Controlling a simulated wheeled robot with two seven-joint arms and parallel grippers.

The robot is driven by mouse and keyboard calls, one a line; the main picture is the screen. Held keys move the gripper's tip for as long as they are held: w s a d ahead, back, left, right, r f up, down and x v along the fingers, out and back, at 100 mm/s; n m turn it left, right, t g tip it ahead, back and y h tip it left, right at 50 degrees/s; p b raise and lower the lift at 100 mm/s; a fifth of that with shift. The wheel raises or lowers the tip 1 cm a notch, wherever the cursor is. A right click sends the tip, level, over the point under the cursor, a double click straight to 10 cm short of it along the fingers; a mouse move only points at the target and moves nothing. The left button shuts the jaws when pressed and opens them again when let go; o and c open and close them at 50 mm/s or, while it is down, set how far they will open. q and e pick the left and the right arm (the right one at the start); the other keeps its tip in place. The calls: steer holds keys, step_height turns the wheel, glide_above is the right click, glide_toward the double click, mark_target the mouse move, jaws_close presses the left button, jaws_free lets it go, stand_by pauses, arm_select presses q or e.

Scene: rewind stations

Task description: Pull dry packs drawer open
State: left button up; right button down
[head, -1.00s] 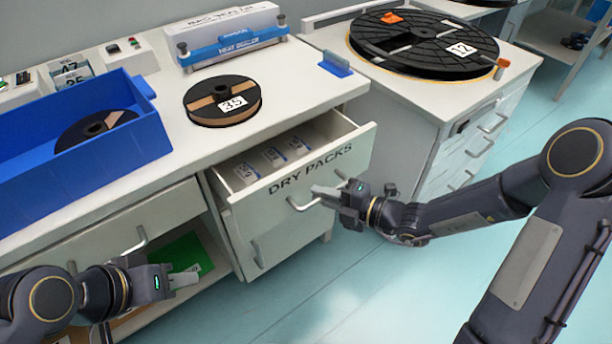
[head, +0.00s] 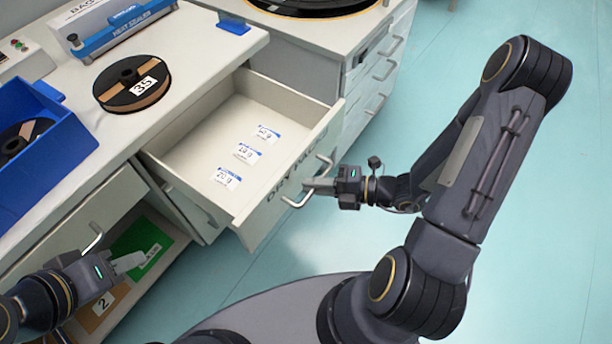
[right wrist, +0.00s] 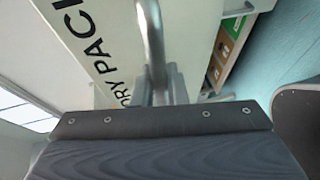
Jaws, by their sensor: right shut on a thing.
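The dry packs drawer (head: 240,150) is pulled well out of the bench in the head view. Several small white packs with blue edges (head: 246,153) lie on its floor. Its lettered front shows in the right wrist view (right wrist: 98,45). My right gripper (head: 312,187) is shut on the drawer's handle (head: 297,201); the handle bar also shows in the right wrist view (right wrist: 152,45). My left gripper (head: 130,262) is at the lower left, by the open shelf, holding nothing that I can see; the gap between its fingers cannot be made out.
On the bench (head: 205,65) are a black reel labelled 35 (head: 132,84), a blue bin (head: 45,145) and a blue heat sealer (head: 120,30). A second cabinet (head: 375,75) stands beyond the drawer. The floor (head: 540,200) at right is clear.

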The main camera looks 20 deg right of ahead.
stand_by(0.3)
steer(key=c, duration=1.5)
jaws_free()
steer(key=shift+o, duration=0.2)
steer(key=shift+d, duration=0.1)
steer(key=p+v, duration=0.1)
steer(key=v, duration=0.6)
steer(key=shift+s+d, duration=0.3)
steer(key=shift+r, duration=0.1)
